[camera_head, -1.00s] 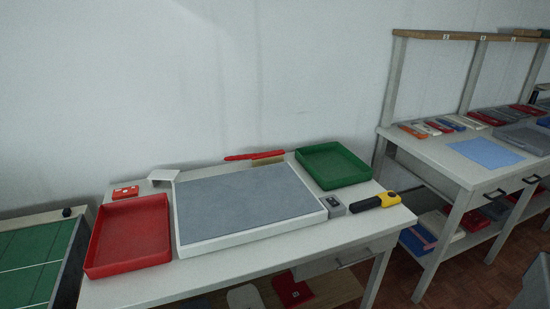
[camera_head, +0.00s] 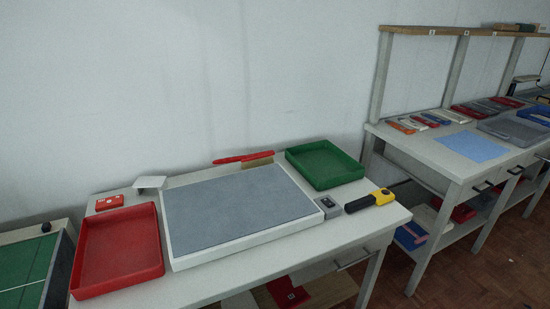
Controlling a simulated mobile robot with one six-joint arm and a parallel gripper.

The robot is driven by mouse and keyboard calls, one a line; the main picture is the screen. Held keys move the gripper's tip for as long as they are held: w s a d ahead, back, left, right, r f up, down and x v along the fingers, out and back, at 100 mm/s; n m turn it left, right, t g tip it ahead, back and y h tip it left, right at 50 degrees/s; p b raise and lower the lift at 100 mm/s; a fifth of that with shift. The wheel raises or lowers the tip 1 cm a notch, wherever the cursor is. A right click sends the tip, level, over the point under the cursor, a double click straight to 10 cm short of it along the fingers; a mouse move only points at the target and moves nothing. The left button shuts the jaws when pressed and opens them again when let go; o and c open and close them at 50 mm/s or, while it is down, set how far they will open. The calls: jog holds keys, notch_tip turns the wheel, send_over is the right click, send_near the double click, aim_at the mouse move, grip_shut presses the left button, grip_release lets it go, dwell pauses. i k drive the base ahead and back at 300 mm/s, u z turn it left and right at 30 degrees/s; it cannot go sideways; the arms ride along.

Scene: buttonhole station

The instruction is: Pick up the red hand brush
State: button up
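The red hand brush (camera_head: 243,157) lies at the back of the white table, against or near the wall. Its red handle points left and its tan bristles (camera_head: 259,163) show at the right end. It sits behind the grey-topped board (camera_head: 240,205) and left of the green tray (camera_head: 324,164). Part of its lower side is hidden by the board's back edge. My gripper is not in view.
A red tray (camera_head: 118,252) stands at the table's left, with a small red box (camera_head: 109,202) and a white angled plate (camera_head: 149,183) behind it. A grey block (camera_head: 328,207) and a yellow-black tool (camera_head: 370,200) lie at the right. Another bench (camera_head: 455,166) stands further right.

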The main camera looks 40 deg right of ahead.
aim_at(250, 158)
jog(key=z, duration=0.75)
jog(key=k, duration=0.95)
jog(key=u, duration=0.05)
jog(key=i, duration=0.85)
